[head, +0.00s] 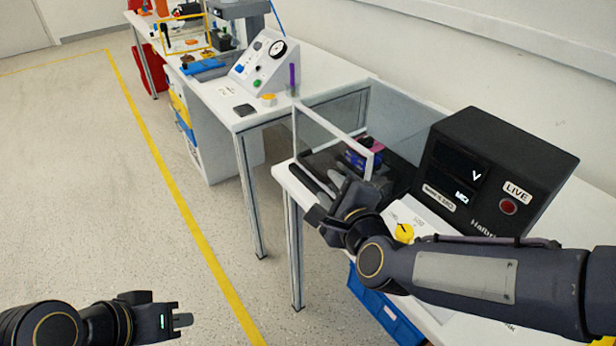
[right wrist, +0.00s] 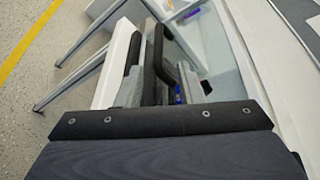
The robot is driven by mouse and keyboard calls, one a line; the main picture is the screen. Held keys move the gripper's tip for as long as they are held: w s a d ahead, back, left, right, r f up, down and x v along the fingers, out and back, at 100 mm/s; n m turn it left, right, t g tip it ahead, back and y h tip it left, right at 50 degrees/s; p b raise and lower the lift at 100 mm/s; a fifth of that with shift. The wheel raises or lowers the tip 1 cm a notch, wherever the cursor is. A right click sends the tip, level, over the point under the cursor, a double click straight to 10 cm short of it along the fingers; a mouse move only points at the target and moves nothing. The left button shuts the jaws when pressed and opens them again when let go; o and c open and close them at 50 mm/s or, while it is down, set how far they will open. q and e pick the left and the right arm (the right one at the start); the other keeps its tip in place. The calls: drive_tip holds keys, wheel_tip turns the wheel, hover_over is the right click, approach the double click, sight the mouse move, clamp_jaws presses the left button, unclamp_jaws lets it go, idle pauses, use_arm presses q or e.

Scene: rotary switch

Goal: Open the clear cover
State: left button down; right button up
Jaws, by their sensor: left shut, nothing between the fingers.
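The clear cover (head: 332,128) is a see-through panel with a white edge, standing over a dark base on the right-hand bench in the head view. A blue and dark device (head: 357,158) shows behind it. My right gripper (head: 343,192) is at the cover's near lower side; its hand hides part of the base. In the right wrist view, grey finger parts (right wrist: 160,88) show beside a dark bar-shaped part (right wrist: 164,62); I cannot tell whether they grip it. My left gripper (head: 183,320) is shut and empty, low at the left, away from the bench.
A black meter box (head: 500,165) with a red LIVE button stands right of the cover. A yellow knob (head: 404,233) sits on a white panel near my right forearm. A blue bin (head: 385,305) is below the bench. Another bench (head: 325,68) stands behind; the left floor is clear.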

sight(317, 175)
drive_tip(key=shift+w+a+f+m, duration=0.25)
drive_tip(key=shift+w+a+m, duration=0.15)
drive_tip(key=shift+a, duration=0.15)
drive_tip(key=b+x, duration=0.1)
drive_tip(key=x, duration=0.6)
drive_tip(key=shift+w+r, duration=0.15)
drive_tip(key=shift+r, duration=0.05)
clamp_jaws()
